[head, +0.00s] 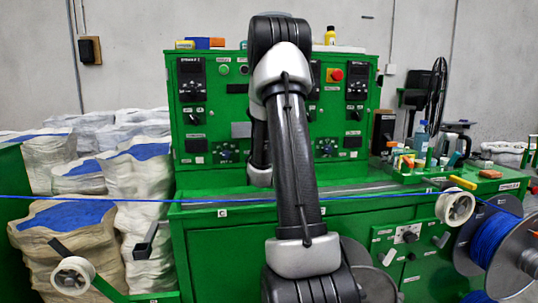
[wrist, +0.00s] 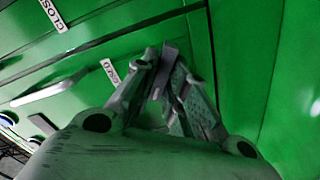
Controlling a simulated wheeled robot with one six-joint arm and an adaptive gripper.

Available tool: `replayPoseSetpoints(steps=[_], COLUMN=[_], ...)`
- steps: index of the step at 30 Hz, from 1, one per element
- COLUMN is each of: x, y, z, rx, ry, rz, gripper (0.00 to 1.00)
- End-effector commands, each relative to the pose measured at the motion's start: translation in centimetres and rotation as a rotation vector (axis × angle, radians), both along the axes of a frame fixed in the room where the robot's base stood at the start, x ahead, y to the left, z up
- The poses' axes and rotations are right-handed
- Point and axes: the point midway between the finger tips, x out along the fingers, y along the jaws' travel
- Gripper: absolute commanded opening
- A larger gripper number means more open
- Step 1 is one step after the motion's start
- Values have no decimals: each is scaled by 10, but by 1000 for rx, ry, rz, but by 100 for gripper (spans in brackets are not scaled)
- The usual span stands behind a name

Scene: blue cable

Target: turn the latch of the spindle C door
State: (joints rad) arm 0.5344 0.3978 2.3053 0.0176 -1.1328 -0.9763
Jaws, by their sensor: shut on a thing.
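In the wrist view my gripper (wrist: 163,75) has its two fingers closed on a small grey piece, the latch (wrist: 168,53), on a green panel. Most of the latch is hidden between the fingertips. A white label reading "CLOS..." (wrist: 55,14) is at the upper left, and a second small label (wrist: 110,72), hard to read, is just left of the fingers. In the head view my arm reaches down in front of the green cabinet (head: 225,255), which bears a "C" label (head: 222,213). My gripper and the latch do not show there.
In the head view a blue cable (head: 120,198) runs across in front of the cabinet. A white pulley (head: 455,207) and a blue cable spool (head: 495,240) are at the right. Another pulley (head: 72,276) and white sacks (head: 135,180) stand at the left.

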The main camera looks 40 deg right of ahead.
Motion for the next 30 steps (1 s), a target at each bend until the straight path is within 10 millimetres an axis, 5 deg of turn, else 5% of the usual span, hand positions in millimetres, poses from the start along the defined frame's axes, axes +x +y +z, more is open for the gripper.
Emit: replayPoseSetpoints(steps=[15,30], x=[1,1], y=[1,1], z=[-3,-4], rx=[-372,-521], ry=[230,322], rz=[1,2], gripper=[0,0])
